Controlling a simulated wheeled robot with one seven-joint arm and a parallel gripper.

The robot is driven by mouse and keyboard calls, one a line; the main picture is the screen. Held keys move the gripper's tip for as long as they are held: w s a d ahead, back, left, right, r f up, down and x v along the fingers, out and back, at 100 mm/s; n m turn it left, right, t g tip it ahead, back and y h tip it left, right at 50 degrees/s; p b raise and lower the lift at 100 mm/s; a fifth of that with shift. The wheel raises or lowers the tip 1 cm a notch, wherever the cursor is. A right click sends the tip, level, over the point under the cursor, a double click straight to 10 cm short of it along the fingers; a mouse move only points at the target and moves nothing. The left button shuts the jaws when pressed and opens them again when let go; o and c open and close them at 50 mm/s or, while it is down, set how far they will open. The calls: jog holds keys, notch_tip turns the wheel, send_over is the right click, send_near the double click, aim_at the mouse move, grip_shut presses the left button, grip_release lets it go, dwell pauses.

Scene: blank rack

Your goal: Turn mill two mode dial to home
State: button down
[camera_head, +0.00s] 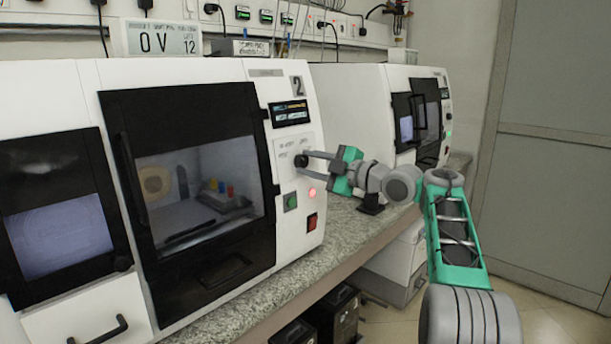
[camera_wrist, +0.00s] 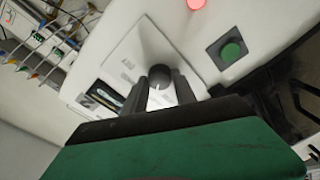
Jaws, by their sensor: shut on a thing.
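Mill two (camera_head: 282,78) is the white machine with a "2" plate and a dark-framed window in the head view. Its mode dial (camera_head: 301,160) is a dark round knob on the right control panel. The dial also shows in the wrist view (camera_wrist: 161,77), on a light plate with small labels I cannot read. My gripper (camera_head: 306,163) comes from the right, with its fingers at the dial. In the wrist view my gripper (camera_wrist: 161,88) is shut on the dial, one finger on each side. The dial's exact pointing direction is hard to tell.
Below the dial are a green button (camera_head: 291,201), a lit red light (camera_head: 311,192) and a red switch (camera_head: 312,221). A small display (camera_head: 290,113) sits above. Another white machine (camera_head: 345,90) stands behind my arm. The granite counter (camera_head: 345,240) is clear in front.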

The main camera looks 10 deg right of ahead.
jog(key=n, duration=0.3)
jog(key=n+g, duration=0.1)
jog(key=n, duration=0.1)
jog(key=shift+f+n, duration=0.2)
jog(key=shift+n, duration=0.2)
dwell(0.4)
jog(key=c, duration=1.3)
grip_release()
jog(key=shift+c, duration=0.2)
jog(key=o, duration=0.3)
jog(key=shift+r, duration=0.2)
jog(key=shift+o, duration=0.2)
jog(key=v, duration=0.8)
jog(key=shift+b, duration=0.4)
jog(key=shift+w, duration=0.1)
